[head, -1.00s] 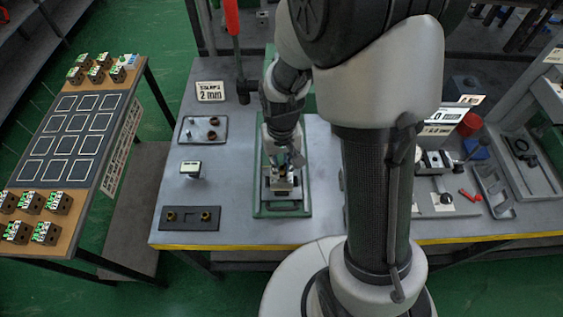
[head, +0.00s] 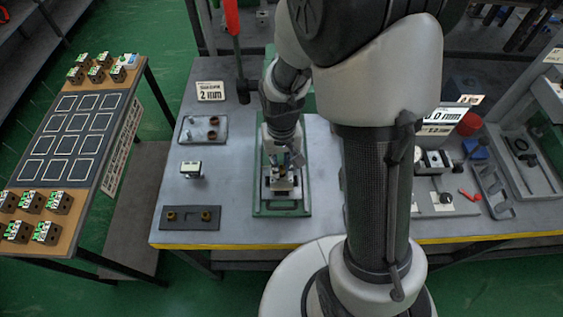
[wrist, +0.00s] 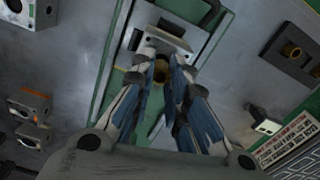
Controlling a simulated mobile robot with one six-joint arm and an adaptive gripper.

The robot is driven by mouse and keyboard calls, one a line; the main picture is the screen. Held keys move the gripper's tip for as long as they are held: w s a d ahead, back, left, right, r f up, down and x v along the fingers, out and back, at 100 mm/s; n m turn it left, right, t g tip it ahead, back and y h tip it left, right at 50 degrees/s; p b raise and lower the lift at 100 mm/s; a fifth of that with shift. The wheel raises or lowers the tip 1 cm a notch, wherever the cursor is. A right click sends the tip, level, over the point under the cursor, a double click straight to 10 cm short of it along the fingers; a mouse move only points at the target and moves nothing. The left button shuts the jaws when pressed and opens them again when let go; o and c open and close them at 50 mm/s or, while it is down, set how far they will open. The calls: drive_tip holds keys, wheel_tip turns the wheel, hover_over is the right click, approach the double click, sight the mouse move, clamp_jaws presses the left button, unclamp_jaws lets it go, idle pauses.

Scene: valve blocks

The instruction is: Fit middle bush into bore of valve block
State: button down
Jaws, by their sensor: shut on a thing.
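My gripper (head: 284,167) points down over the green fixture (head: 262,209) in the middle of the bench. Its blue-padded fingers show in the wrist view (wrist: 162,68), close together and shut on a small part, taken to be the middle bush. That bush is mostly hidden between the fingertips. The valve block (head: 282,184) sits in the fixture's grey clamp, directly under the fingertips. The fingers cover its bore, so I cannot tell whether the bush is inside it. The dark bush holder (head: 190,226) holds two brass bushes, one near each end.
A tray with brown rings (head: 185,137) and a small labelled block (head: 190,170) stand left of the fixture. A gauge stand (head: 433,160) and grey trays (head: 495,200) are at right. A side table (head: 134,92) carries several valve blocks. Bare bench lies around the holder.

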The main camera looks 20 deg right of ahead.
drive_tip(key=shift+f+b, duration=0.45)
drive_tip(key=shift+f, duration=0.15)
idle(0.7)
drive_tip(key=c, duration=1.5)
unclamp_jaws()
drive_tip(key=shift+r, duration=6)
